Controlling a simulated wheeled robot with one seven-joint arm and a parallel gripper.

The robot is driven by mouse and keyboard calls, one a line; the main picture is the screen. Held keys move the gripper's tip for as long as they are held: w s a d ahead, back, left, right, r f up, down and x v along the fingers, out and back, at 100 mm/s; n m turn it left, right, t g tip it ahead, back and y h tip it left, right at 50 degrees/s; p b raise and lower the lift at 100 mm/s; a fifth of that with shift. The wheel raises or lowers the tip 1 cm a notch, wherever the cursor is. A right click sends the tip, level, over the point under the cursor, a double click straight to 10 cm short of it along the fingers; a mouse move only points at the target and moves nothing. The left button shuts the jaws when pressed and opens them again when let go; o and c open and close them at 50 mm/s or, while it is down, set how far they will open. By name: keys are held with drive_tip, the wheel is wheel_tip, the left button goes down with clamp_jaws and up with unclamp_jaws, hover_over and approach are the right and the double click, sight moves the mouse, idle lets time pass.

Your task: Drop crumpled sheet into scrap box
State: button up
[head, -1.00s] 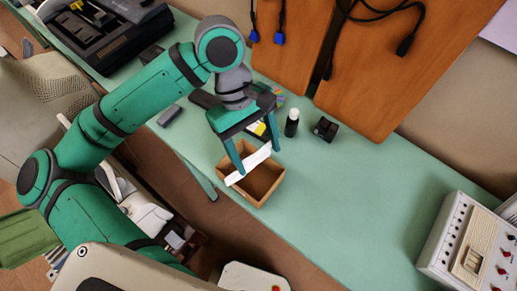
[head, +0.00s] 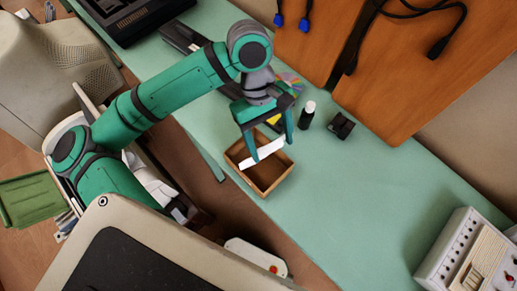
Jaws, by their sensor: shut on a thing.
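The crumpled sheet (head: 262,154) shows as a white strip in the head view, between the fingers of my gripper (head: 270,146). My gripper points down and is shut on the sheet. The scrap box (head: 276,187) is a small open brown box at the front edge of the green table. The sheet and fingertips appear over the box's back part. I cannot tell whether the sheet is above the rim or slightly inside. The part of the box floor that shows looks empty.
A dark bottle with a white cap (head: 307,115) and a small black block (head: 341,125) stand right of my gripper. A disc (head: 289,82) lies behind it. A white control panel (head: 470,252) is at lower right. The table (head: 370,190) between is clear.

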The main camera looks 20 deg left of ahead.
drive_tip(key=shift+f, duration=0.1)
drive_tip(key=o, duration=1.1)
drive_tip(key=v, duration=1.1)
